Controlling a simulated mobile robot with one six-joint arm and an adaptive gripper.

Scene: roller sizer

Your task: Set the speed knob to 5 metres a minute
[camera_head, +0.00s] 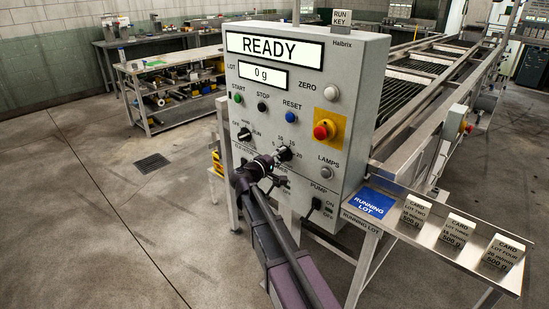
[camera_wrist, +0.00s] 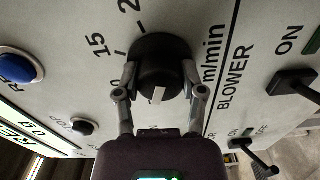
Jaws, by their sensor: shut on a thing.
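The speed knob is round and black with a white mark, and sits on the grey control panel (camera_head: 305,110). In the wrist view, the speed knob (camera_wrist: 163,62) is between the two fingers of my gripper (camera_wrist: 160,93), which is shut on its sides. Its white mark (camera_wrist: 157,95) points down toward my palm. The scale shows 15 (camera_wrist: 97,45) and part of 20 beside the knob; 10 is partly covered by a finger. The figure below the mark is hidden by my gripper. In the head view, my gripper (camera_head: 279,157) covers much of the knob.
The blue RESET button (camera_wrist: 20,65), the STOP button (camera_wrist: 83,127) and the BLOWER switch (camera_wrist: 292,82) are near my gripper. The red emergency stop (camera_head: 324,130) is up to the right. A steel shelf with lot cards (camera_head: 415,213) stands at the right.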

